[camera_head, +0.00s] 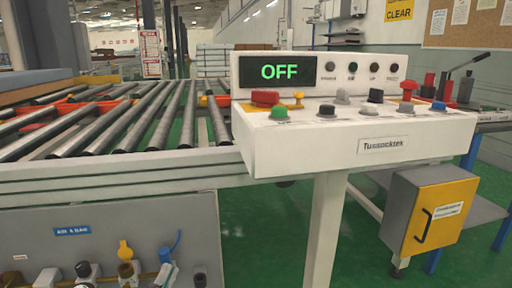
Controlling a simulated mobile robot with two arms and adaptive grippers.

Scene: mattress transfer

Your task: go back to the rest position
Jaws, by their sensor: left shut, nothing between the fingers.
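Neither of my grippers can be made out in the head view, and no arm of mine shows clearly. A white control console (355,150) stands on a post at the middle right. Its dark display (278,71) reads OFF in green. A red mushroom button (265,97) sits at the left of its sloped top, with several coloured buttons and knobs to its right.
A roller conveyor (150,115) fills the left, with a mattress-like slab (40,82) at its far left edge. Valves and fittings (125,262) line the bottom left. A yellow-doored box (440,215) is below the console at right. Green floor (270,235) shows around the console post.

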